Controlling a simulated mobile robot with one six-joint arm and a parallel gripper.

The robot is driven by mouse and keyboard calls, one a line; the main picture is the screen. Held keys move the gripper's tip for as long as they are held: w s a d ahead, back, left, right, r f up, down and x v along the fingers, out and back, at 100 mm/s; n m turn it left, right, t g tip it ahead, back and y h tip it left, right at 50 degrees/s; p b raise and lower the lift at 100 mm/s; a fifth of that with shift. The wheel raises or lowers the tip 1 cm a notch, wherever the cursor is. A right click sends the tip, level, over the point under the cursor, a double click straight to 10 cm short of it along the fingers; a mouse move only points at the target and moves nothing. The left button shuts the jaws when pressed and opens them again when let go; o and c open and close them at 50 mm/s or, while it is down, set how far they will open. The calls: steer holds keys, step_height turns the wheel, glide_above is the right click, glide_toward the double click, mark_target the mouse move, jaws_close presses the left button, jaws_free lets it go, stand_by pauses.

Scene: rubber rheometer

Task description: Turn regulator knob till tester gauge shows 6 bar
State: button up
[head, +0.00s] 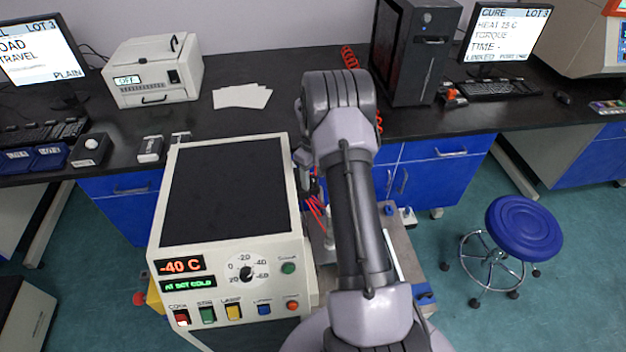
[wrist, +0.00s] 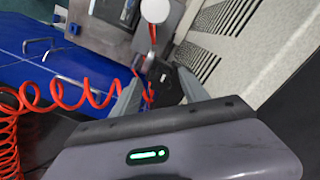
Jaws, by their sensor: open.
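In the wrist view my gripper (wrist: 158,88) is open, with one grey finger on each side of a small dark part (wrist: 168,82) that may be the regulator knob. I cannot tell whether the fingers touch it. A round white disc (wrist: 155,9), which looks like the gauge, sits just beyond it at the top edge, with a red line running down from it. No needle or reading can be made out. In the head view my arm hides most of this spot, and neither the knob nor the gauge shows clearly.
A coiled red hose (wrist: 62,95) hangs left of my gripper in the wrist view. A cream tester box (head: 230,248) with a dark top stands close left of my arm. A blue stool (head: 523,228) stands on the open floor at right. A dark bench (head: 290,85) runs behind.

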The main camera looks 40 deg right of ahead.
steer(key=shift+f, duration=0.15)
jaws_close()
steer(key=shift+m, duration=0.3)
steer(key=m, duration=0.3)
steer(key=shift+m, duration=0.4)
steer(key=m+b, duration=0.1)
steer(key=m, duration=0.2)
steer(key=shift+m, duration=0.3)
steer(key=m, duration=0.3)
steer(key=shift+m+b, duration=0.5)
steer(key=shift+m, duration=1.6)
